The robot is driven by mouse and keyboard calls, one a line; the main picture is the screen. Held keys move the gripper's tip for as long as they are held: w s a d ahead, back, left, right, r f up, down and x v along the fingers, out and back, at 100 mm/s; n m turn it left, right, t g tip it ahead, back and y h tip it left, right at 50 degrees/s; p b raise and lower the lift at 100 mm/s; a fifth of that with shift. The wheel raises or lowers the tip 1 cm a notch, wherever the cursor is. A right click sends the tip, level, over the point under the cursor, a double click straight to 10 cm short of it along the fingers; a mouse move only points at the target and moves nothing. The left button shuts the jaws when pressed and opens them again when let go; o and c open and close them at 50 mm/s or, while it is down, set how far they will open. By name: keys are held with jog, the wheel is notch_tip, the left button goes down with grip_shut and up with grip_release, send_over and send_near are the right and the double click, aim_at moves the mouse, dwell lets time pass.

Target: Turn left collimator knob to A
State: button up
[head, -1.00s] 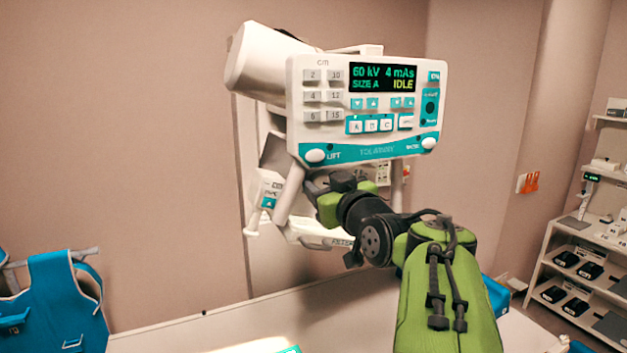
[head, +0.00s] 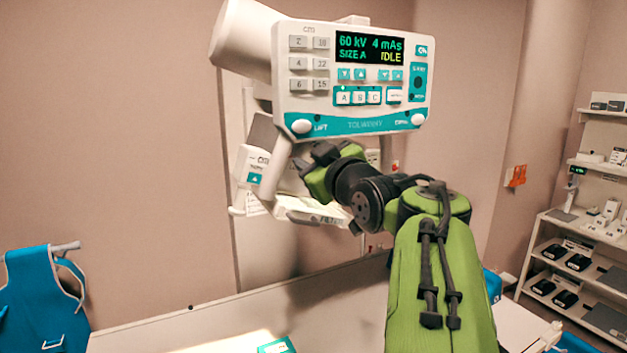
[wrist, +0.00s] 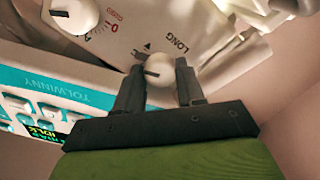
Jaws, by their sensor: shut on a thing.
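My gripper (wrist: 160,66) is shut on a round white knob (wrist: 158,72) in the wrist view, one dark finger on each side. The knob has a dark pointer line, and a small black triangle and the word LONG are printed beside it. A second white knob (wrist: 75,12) with a dark line sits at the upper left, near red and black marks. In the head view my gripper (head: 318,168) is below the control console (head: 330,123), and the knobs are hidden there. The console display (head: 370,49) reads 60 kV, 4 mAs, SIZE A, IDLE.
The teal-edged console overhangs my gripper closely. A white handle frame (head: 273,165) is just left of it. A pale table (head: 225,312) lies below, with a blue apron (head: 35,300) at left. Shelves (head: 570,225) stand at right.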

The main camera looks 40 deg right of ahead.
jog(key=shift+f+n, duration=0.1)
jog(key=shift+n, duration=0.3)
jog(key=o, duration=0.8)
jog(key=shift+c, duration=0.2)
jog(key=b+v, duration=0.2)
jog(key=v, duration=1.3)
jog(key=shift+s+b, duration=0.3)
jog(key=shift+b, duration=0.05)
